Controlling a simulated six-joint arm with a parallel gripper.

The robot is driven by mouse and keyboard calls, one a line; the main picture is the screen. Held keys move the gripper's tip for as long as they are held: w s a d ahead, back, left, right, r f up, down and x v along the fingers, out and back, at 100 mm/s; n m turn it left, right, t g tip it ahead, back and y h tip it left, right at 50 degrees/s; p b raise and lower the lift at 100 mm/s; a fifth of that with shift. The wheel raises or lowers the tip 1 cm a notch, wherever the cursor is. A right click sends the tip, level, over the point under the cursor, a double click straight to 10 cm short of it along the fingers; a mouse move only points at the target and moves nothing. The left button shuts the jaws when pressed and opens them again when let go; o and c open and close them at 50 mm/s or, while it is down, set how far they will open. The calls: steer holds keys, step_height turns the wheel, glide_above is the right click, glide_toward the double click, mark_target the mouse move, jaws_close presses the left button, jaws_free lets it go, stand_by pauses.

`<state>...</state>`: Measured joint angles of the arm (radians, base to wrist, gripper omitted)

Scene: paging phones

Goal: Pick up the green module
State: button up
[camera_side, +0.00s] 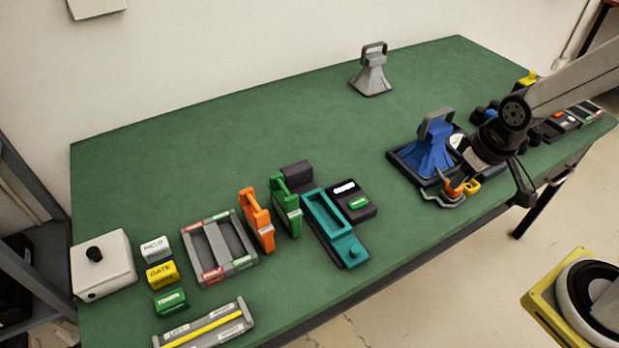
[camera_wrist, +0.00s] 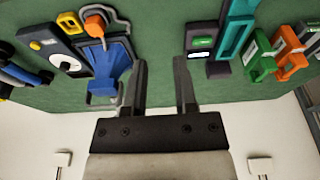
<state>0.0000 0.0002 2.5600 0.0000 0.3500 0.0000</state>
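A green module (camera_side: 285,207) with a loop handle and a white label stands upright between an orange one and the teal tray. It also shows at the right of the wrist view (camera_wrist: 258,60). A small green block (camera_side: 170,301) with a white label lies at the front left of the table; I cannot tell it in the wrist view. My gripper (camera_wrist: 160,62) is open, with nothing between its fingers. In the side view my gripper (camera_side: 518,182) is at the table's right front, far right of the green module, its fingers partly hidden.
An orange module (camera_side: 257,220) stands close left of the green one. The teal tray (camera_side: 348,247) and a dark box (camera_side: 355,200) are close on its right. A blue funnel-shaped piece (camera_side: 431,155) with a handle is near my gripper. The table's (camera_side: 240,140) back middle is clear.

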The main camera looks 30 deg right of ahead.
steer(key=m+t+y, duration=0.3)
steer(key=t+y, duration=0.4)
glide_toward(284, 186)
steer(key=x, duration=0.2)
steer(key=shift+w+a+f, duration=0.1)
steer(key=shift+a+f, duration=0.1)
steer(key=shift+f, duration=0.1)
steer(key=shift+f, duration=0.1)
steer(key=shift+x, duration=1.2)
steer(key=shift+w, duration=0.1)
steer(key=shift+x, duration=2.5)
